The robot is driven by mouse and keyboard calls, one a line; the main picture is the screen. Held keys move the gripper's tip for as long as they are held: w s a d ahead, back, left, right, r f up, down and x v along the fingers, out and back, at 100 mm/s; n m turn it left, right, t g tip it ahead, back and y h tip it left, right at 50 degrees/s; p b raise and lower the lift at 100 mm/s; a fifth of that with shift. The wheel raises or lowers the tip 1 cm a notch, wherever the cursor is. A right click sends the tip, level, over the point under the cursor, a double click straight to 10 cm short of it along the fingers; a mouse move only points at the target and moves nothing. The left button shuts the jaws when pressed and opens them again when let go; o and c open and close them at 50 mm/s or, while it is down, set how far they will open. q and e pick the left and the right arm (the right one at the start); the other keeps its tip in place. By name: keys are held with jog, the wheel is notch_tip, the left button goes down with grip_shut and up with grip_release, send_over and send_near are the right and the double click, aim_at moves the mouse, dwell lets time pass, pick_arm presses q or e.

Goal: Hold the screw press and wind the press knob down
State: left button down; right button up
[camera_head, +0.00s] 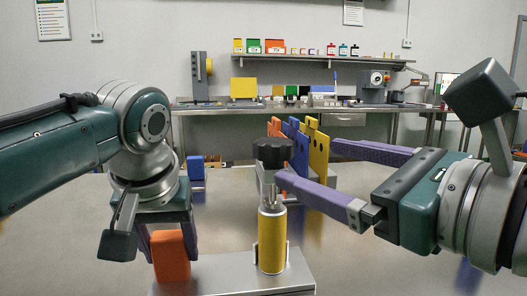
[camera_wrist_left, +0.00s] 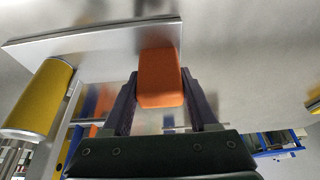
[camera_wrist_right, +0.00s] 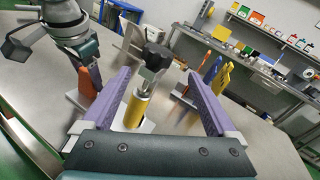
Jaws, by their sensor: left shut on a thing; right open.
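The screw press has a flat metal base (camera_head: 232,272), a yellow cylinder (camera_head: 272,240), a black lobed knob (camera_head: 272,151) on top and an orange block (camera_head: 171,256) at the base's left end. My left gripper (camera_head: 168,238) is shut on the orange block from above; the left wrist view shows the block (camera_wrist_left: 160,80) between its fingers. My right gripper (camera_head: 307,161) is open and empty, coming from the right at about knob height. In the right wrist view the knob (camera_wrist_right: 156,56) lies ahead, between the lines of the two fingers, with no clear contact.
Orange, blue and yellow upright panels (camera_head: 318,150) stand behind the press, close to my right gripper's far finger. A small blue object (camera_head: 196,168) sits behind my left gripper. A back bench (camera_head: 300,108) and shelf hold various items. The table front right is mostly clear.

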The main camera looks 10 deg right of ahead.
aim_at(260, 144)
jog(key=w+a+n, duration=0.2)
jog(key=w+n, duration=0.1)
jog(key=n, duration=0.8)
jog(key=w+a+n, duration=0.1)
jog(key=w+n, duration=0.3)
jog(key=n, duration=0.7)
jog(key=w+a+n, duration=0.2)
jog(key=w+n, duration=0.1)
jog(key=n, duration=0.8)
jog(key=shift+w+a, duration=0.3)
jog(key=shift+a, duration=0.05)
